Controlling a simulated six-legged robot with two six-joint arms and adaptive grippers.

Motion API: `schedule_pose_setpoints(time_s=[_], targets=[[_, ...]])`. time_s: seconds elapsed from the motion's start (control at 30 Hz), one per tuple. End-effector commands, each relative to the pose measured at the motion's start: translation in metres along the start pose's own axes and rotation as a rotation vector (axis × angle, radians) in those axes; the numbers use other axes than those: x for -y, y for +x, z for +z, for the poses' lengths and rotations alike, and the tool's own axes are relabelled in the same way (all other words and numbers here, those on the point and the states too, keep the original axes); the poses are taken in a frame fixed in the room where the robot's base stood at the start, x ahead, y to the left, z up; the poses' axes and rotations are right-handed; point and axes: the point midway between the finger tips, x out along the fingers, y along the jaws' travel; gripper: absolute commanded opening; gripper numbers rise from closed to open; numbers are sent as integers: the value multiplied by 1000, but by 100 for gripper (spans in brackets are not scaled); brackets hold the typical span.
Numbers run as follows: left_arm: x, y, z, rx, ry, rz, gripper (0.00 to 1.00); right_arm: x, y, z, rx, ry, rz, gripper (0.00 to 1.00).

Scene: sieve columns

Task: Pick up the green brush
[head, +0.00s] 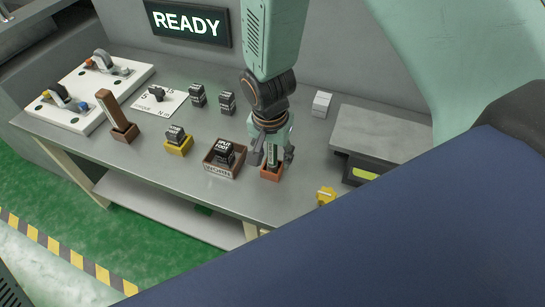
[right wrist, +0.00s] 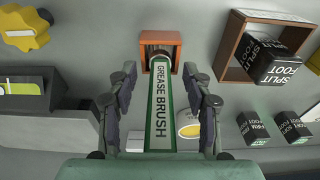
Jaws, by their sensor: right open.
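The green brush (right wrist: 160,110), labelled "GREASE BRUSH", stands in a small orange-brown square holder (right wrist: 175,40) in the right wrist view. In the head view the brush (head: 272,156) shows partly between my fingers, above its holder (head: 270,175) near the table's front edge. My right gripper (head: 273,158) is open, with one finger on each side of the brush. In the right wrist view my right gripper (right wrist: 159,75) shows gaps between its fingers and the handle. My left gripper is not in view.
A brown tray (head: 223,172) with a black "SPLIT FOOT" block stands just left of the brush holder. A yellow knob-like piece (head: 326,196) is to the right. A grey box (head: 380,135) stands behind right. Black blocks (head: 197,95) stand farther back.

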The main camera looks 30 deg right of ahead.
Motion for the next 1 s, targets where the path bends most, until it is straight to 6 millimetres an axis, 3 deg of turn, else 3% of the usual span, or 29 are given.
schedule_pose_setpoints(time_s=[0.13,0.7,1.0], targets=[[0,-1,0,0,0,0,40,0,-1,-1,0,1,0,48],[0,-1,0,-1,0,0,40,0,-1,-1,0,0,1,0],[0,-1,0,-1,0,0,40,0,-1,-1,0,0,0,0]])
